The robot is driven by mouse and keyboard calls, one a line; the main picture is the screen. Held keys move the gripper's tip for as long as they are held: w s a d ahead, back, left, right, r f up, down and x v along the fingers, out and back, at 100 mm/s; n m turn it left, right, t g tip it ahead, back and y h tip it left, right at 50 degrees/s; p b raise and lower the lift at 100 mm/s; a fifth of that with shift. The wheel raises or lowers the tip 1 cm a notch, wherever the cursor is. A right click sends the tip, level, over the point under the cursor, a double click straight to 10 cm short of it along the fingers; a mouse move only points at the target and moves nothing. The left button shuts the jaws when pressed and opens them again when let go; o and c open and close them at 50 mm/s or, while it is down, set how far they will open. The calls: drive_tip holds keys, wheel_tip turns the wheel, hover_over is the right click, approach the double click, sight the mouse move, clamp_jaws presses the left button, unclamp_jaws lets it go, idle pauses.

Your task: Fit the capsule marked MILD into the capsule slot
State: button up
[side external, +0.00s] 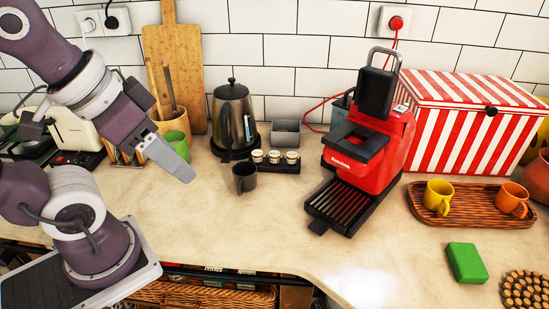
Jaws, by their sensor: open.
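Three small pale capsules (274,157) stand in a row in a low black holder (276,167) at mid-counter. Their markings are too small to read, so I cannot tell which one is MILD. The red coffee machine (395,143) stands to their right, with a black lid-like part (376,93) and metal handle raised at its top. The inside of the capsule slot cannot be made out from here. My gripper (178,168) is open and empty, above the counter to the left of the capsules and well apart from them.
A dark mug (244,177) stands just in front of the capsule holder, and a kettle (233,118) behind it. A green cup (177,145) is behind my gripper. A wooden tray (470,222) with two cups lies at right. The front middle counter is clear.

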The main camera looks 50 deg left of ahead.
drive_tip(key=w+a+r+m+g, duration=0.25)
drive_tip(key=w+m, duration=0.25)
drive_tip(key=w, duration=0.5)
drive_tip(key=m+g+h, duration=0.2)
drive_tip(key=m+g, duration=0.1)
drive_tip(key=m, duration=1)
hover_over(274, 153)
drive_tip(key=f, duration=1.8)
drive_tip(key=shift+s+a+f, duration=0.2)
drive_tip(key=shift+s, duration=0.1)
drive_tip(key=f, duration=0.6)
drive_tip(key=shift+w+d+f, duration=0.15)
drive_tip(key=shift+w+f, duration=0.1)
drive_tip(key=shift+f, duration=0.4)
clamp_jaws()
